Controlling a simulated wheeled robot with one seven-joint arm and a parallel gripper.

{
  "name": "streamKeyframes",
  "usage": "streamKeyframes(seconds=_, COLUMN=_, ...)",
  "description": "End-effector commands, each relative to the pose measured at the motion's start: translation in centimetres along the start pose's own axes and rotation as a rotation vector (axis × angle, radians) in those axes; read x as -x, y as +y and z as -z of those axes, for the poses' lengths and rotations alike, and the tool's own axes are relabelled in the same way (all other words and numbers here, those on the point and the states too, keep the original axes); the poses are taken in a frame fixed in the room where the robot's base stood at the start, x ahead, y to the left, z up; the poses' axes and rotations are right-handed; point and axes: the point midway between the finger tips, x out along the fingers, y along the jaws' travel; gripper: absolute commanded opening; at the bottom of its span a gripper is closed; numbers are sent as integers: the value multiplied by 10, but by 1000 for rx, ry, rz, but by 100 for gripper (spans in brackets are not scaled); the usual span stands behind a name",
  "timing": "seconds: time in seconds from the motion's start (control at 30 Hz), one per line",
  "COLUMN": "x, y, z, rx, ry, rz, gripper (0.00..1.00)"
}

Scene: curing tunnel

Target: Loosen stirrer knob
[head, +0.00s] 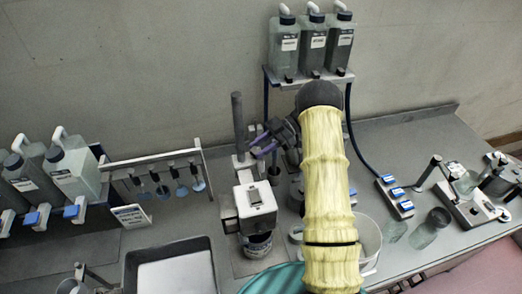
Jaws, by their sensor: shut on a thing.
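The stirrer (256,207) stands left of centre on the bench, with a white boxy head, a dark upright rod (238,118) behind it and a vessel below. My gripper (256,147), dark with purple fingers, reaches in from the right beside the rod, above and behind the white head. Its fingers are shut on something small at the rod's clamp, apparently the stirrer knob. The knob itself is hidden or too small to make out. My yellow-sleeved arm covers the bench just right of the stirrer.
A shelf with several bottles (312,45) stands behind. More bottles (72,170) and a rack with hanging discs (165,183) are at left. A dark tray (130,272) lies front left. A white bucket (370,240), glass jars (430,228) and a blue-switched strip (395,197) are right of my arm.

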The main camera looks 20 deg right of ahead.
Motion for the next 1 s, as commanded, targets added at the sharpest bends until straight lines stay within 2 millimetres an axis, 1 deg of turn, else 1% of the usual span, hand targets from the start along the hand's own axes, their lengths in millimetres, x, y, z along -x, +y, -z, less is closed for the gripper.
streamKeyframes(seconds=0.03, x=-2, y=2, z=-4, rx=20, ry=-4, rz=41, gripper=12)
streamKeyframes(seconds=0.2, x=-2, y=4, z=-3, rx=73, ry=-2, rz=174, gripper=12)
streamKeyframes(seconds=0.43, x=-2, y=6, z=-1, rx=124, ry=-1, rz=298, gripper=12)
streamKeyframes(seconds=0.63, x=-2, y=6, z=0, rx=145, ry=-1, rz=349, gripper=12)
streamKeyframes(seconds=1.0, x=-2, y=6, z=0, rx=150, ry=1, rz=361, gripper=12)
